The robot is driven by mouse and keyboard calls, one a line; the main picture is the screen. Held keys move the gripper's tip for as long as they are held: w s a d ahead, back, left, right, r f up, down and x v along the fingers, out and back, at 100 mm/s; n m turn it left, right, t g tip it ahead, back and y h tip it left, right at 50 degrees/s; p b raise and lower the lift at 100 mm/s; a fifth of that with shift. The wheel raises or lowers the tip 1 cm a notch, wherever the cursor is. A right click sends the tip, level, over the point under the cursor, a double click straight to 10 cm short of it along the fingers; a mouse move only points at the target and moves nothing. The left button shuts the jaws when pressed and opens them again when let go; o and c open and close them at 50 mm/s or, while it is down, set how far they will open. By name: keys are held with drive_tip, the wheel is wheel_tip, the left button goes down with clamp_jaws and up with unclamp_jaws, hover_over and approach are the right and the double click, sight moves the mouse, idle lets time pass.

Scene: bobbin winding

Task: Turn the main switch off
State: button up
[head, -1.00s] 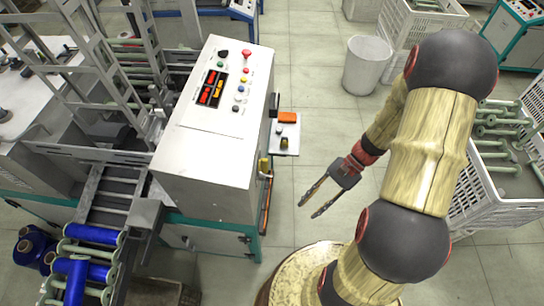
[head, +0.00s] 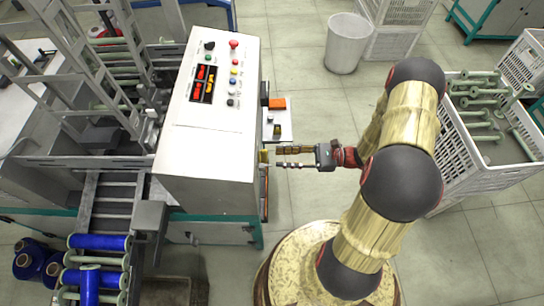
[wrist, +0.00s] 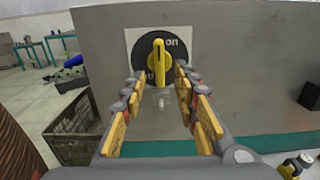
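The main switch (wrist: 158,62) is a yellow handle on a black round dial, set on a white plate on the machine's grey side. The handle stands about upright. The word "on" shows at the dial's upper right, and lettering at the lower left is partly hidden. The switch's yellow edge (head: 263,157) shows in the head view on the machine's right side. My gripper (wrist: 160,78) is open, with one finger on each side of the handle's lower part. It also shows in the head view (head: 279,157), pointing left at the switch. Contact cannot be told.
The machine's control panel (head: 208,85) has several buttons and a lit display. A small shelf (head: 283,122) with an orange item juts out just beyond my gripper. A white bin (head: 348,45) and a crate of bobbins (head: 470,165) stand to the right.

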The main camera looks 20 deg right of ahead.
sight(263, 157)
drive_tip(key=shift+x, duration=2.05)
drive_tip(key=c, duration=0.8)
